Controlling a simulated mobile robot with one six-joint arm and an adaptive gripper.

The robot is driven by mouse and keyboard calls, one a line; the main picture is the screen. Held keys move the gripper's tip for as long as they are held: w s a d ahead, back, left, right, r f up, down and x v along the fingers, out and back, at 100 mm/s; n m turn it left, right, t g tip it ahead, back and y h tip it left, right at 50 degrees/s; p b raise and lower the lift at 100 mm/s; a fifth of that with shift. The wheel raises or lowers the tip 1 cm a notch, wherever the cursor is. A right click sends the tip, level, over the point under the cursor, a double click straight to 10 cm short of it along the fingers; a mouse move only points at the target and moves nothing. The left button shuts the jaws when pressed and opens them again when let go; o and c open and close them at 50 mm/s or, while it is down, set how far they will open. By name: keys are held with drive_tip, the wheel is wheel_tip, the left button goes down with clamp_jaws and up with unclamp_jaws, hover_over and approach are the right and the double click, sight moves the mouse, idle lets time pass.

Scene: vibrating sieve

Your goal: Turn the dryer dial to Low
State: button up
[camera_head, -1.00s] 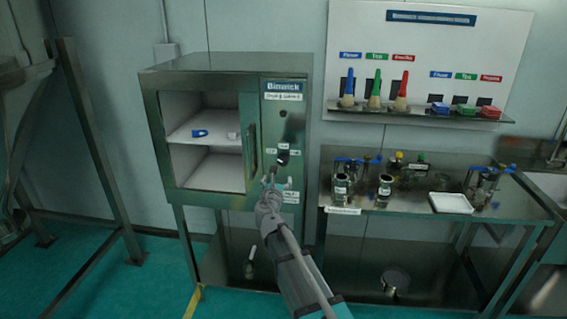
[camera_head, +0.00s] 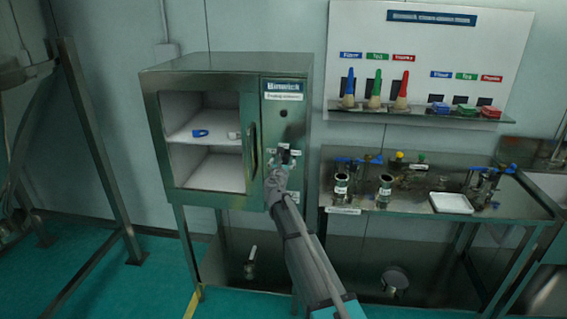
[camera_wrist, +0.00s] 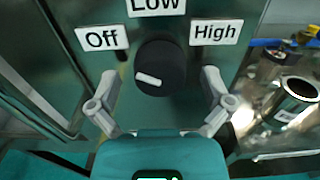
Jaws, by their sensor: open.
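The dryer dial (camera_wrist: 165,60) is a round black knob with a short white mark on its lower-left part in the wrist view. The Off label (camera_wrist: 102,38) is at its left, the Low label (camera_wrist: 157,6) above it, and the High label (camera_wrist: 216,32) at its right. My gripper (camera_wrist: 160,80) is open, with one finger on each side of the dial and visible gaps between. In the head view my gripper (camera_head: 278,172) is at the control panel of the dryer cabinet (camera_head: 225,65) and partly hides the dial area.
The cabinet handle (camera_head: 253,150) stands out left of the panel. A steel bench (camera_head: 405,205) with metal vessels and a white tray (camera_head: 451,203) is at the right. A wall shelf (camera_head: 420,115) holds brushes and scoops. The floor in front of the cabinet is open.

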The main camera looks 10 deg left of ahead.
drive_tip(key=shift+w, duration=0.1)
drive_tip(key=shift+d, duration=0.1)
drive_tip(key=c, duration=1.1)
drive_tip(key=shift+c, duration=0.2)
drive_tip(key=shift+m, duration=0.3)
drive_tip(key=m, duration=0.4)
drive_tip(key=shift+m, duration=0.4)
drive_tip(key=m, duration=0.6)
drive_tip(key=shift+m, duration=0.3)
drive_tip(key=shift+w, duration=0.1)
